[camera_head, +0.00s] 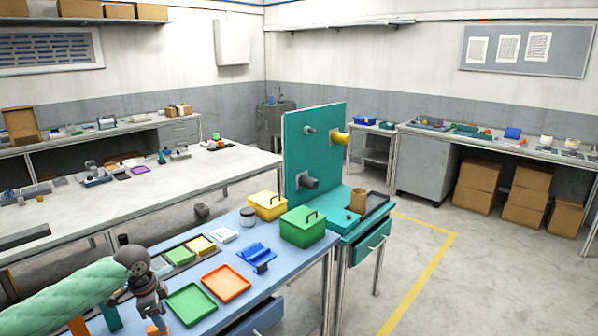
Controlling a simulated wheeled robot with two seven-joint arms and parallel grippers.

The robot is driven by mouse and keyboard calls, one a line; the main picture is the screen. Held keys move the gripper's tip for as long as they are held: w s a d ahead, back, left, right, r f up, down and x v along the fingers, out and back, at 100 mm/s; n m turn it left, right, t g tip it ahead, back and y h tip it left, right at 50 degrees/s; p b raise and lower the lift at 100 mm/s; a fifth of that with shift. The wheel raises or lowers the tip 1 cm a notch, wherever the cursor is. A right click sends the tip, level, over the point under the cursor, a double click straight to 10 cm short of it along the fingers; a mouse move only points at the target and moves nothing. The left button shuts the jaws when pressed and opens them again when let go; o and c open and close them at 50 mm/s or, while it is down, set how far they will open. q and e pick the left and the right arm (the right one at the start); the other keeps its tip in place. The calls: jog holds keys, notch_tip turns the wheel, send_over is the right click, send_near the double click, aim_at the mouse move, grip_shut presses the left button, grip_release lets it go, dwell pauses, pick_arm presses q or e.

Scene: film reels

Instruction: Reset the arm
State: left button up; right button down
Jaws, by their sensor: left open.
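My left arm, in a pale green padded sleeve, comes in from the lower left. Its dark grey gripper (152,303) hangs over the near-left part of the blue table (205,257), beside a green tray (191,304). The gripper is open, and I see nothing held in it. Its fingertips are small and close to the bottom edge of the picture. A teal upright panel (318,140) with grey spindles and a yellow roll (341,137) stands beyond the table, clear of the gripper. My right gripper is not in view.
An orange tray (226,282), a blue holder (257,256), a green lidded box (302,226) and a yellow box (267,205) stand on the blue table. A brown cup (358,199) stands by the panel. The floor at right is open around a yellow line (421,281).

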pick_arm(q)
jog(key=s+d+f+n+t, duration=0.1)
jog(key=s+d+f, duration=0.35)
jog(key=d, duration=0.25)
jog(key=s+d+f+n+h, duration=0.1)
jog(key=s+d+f, duration=0.3)
jog(key=s+d, duration=0.25)
jog(key=s+d+f+t, duration=0.1)
jog(key=s+d+f, duration=0.35)
jog(key=d, duration=0.35)
jog(key=s+a+n+y, duration=0.25)
jog(key=s+n, duration=0.65)
jog(key=s, duration=1.1)
jog(key=s+d+f, duration=0.1)
jog(key=s+f, duration=0.1)
jog(key=f, duration=1.6)
jog(key=s+d+f+g, duration=0.1)
jog(key=s+d+f, duration=0.1)
jog(key=f, duration=1.6)
jog(key=shift+d+f+g, duration=0.15)
jog(key=shift+f+g, duration=0.05)
jog(key=shift+g, duration=0.1)
jog(key=shift+h, duration=0.25)
